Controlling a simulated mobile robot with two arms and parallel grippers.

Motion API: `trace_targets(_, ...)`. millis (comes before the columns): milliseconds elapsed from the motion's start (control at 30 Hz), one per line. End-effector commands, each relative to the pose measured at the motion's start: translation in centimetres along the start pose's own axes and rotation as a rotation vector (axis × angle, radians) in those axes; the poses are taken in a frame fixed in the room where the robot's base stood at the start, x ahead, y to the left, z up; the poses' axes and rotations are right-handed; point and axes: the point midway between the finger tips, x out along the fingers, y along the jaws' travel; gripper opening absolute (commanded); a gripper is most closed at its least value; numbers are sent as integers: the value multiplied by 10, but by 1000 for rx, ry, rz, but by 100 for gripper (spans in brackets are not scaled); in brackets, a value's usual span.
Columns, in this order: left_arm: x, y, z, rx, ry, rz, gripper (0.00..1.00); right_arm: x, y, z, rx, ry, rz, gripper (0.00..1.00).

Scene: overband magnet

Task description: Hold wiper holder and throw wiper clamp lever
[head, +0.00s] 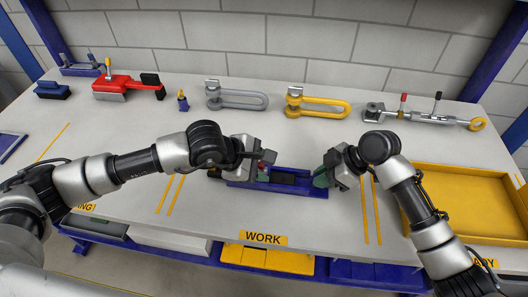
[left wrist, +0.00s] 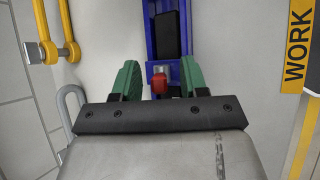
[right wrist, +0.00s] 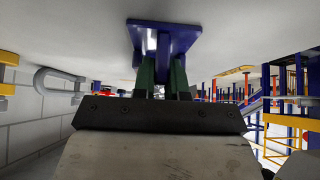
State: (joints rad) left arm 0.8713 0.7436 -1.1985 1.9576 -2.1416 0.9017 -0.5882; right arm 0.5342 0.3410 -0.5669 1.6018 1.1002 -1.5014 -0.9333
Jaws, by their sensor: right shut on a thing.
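The blue wiper holder (head: 250,186) lies at the middle of the bench, with a black block (head: 285,178) in it; both show in the left wrist view, holder (left wrist: 152,35) and block (left wrist: 167,33). The red-tipped clamp lever (left wrist: 158,83) is at the holder's left end. My left gripper (head: 264,168) is over that end, its green fingers (left wrist: 158,80) open on either side of the red tip, with gaps between. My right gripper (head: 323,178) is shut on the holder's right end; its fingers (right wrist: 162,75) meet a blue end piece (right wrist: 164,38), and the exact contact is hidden.
Behind stand a grey shackle (head: 237,98), a yellow shackle (head: 318,105), a turnbuckle (head: 425,115) and a red tool (head: 125,84). A yellow tray (head: 470,180) is at the right. The bench between the holder and the back row is clear.

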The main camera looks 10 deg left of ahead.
Motion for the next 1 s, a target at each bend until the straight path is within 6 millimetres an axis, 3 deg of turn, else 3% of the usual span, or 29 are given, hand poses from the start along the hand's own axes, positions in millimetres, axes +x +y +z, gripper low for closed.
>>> trace_targets(200, -1, 0, 1, 1, -1, 0, 43, 0, 0, 0, 0, 0, 1, 0)
trace_targets(333, -12, 1, 0, 1, -1, 2, 43, 0, 0, 0, 0, 0, 1, 0)
trace_targets(733, -93, 0, -1, 2, 2, 2, 43, 0, 0, 0, 0, 1, 1, 0)
trace_targets(1000, -119, 0, 0, 0, 0, 0, 43, 0, 0, 0, 0, 1, 1, 0)
